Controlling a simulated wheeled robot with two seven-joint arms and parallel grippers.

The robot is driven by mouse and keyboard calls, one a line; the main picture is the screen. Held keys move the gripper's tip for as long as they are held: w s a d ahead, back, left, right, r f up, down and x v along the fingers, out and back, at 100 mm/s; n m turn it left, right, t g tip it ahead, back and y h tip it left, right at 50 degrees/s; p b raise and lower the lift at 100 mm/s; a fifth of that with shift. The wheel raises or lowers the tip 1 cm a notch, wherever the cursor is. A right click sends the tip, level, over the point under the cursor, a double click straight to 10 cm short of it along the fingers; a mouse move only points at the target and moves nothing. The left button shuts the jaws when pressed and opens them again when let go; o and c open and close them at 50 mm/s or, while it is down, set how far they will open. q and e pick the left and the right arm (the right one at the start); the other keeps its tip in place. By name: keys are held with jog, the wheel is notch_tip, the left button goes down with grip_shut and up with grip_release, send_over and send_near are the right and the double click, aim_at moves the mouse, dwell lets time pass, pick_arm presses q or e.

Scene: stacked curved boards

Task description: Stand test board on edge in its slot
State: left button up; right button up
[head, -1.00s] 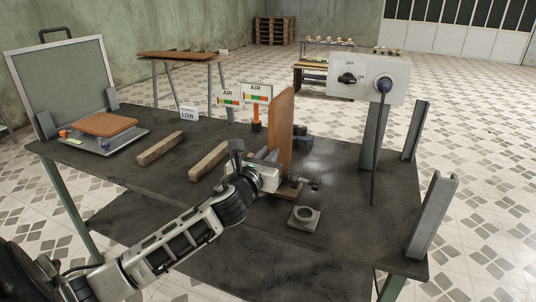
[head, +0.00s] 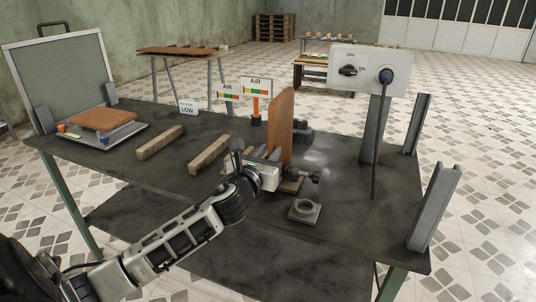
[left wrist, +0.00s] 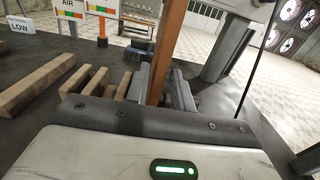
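The test board (head: 282,125) is a brown panel standing upright on edge near the middle of the dark bench. It also shows in the left wrist view (left wrist: 168,45). My left gripper (head: 276,170) reaches it from the left. In the left wrist view the gripper's fingers (left wrist: 157,90) lie on either side of the board with no clear gap, so it looks shut on it. Wooden strips (left wrist: 98,82) with gaps between them lie beside the board's foot. The board's lower edge is hidden by the gripper, so I cannot tell how it sits in a slot. My right gripper is out of view.
Two loose wooden bars (head: 160,142) (head: 210,155) lie to the left. A grey block with a round hole (head: 304,210) sits in front. A switch box (head: 368,70) with a hanging cable and steel uprights (head: 433,208) stand right. Another brown board (head: 103,120) lies flat far left.

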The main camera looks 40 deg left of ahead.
pick_arm(q)
jog(key=shift+s, duration=0.1)
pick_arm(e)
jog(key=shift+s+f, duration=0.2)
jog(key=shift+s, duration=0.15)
pick_arm(q)
jog(key=shift+p+v, duration=0.4)
jog(key=shift+v, duration=1.75)
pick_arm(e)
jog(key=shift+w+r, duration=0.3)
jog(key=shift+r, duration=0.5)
pick_arm(q)
jog(key=o, duration=0.6)
jog(key=shift+c, duration=0.2)
jog(key=b+v, duration=0.1)
jog(key=v, duration=1.5)
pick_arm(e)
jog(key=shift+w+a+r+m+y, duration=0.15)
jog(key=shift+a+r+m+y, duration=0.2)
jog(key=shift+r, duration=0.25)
